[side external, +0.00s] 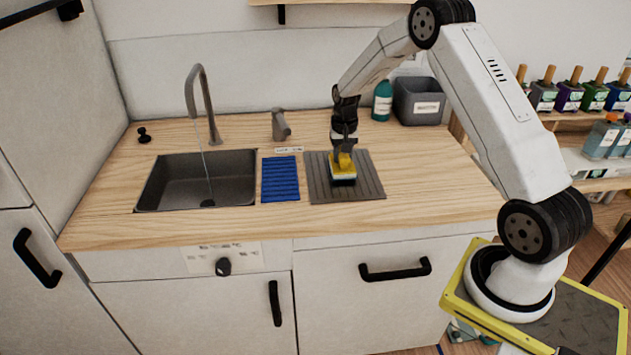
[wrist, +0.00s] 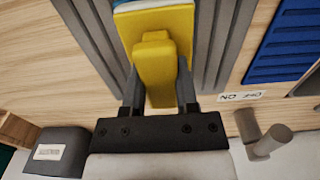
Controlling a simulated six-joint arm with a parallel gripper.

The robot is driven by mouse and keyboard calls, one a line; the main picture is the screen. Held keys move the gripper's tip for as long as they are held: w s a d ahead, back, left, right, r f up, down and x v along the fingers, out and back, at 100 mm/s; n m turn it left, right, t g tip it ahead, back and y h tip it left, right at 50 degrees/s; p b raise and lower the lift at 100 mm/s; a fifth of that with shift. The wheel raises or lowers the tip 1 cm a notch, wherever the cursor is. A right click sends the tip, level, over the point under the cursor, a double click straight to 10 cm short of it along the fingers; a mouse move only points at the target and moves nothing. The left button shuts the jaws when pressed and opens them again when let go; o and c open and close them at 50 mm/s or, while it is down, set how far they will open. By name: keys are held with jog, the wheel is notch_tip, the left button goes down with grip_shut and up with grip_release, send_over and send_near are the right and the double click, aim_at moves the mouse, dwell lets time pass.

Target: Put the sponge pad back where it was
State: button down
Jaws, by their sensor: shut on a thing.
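The sponge pad (side external: 344,172) has a yellow top with a raised grip, a pale layer and a dark underside. It is over the grey ribbed mat (side external: 376,190), right of the sink. My gripper (side external: 343,157) points down and is shut on the yellow grip. In the wrist view, the two fingers of my gripper (wrist: 158,92) flank the grip of the sponge pad (wrist: 155,60), and a white and blue edge shows at the top. The grey mat (wrist: 208,45) lies beneath it. I cannot tell whether the pad touches the mat.
A blue ribbed mat (side external: 280,181) lies left of the grey one. The dark sink (side external: 160,190) has a tall faucet (side external: 208,110) with a thin stream. A short grey tap (side external: 281,126), a teal bottle (side external: 382,103) and a grey bin (side external: 418,102) stand behind. Counter at right is clear.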

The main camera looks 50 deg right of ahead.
jog(key=shift+f, duration=0.45)
jog(key=shift+f, duration=0.1)
jog(key=shift+c, duration=1.8)
grip_release()
notch_tip(320, 180, up, 12)
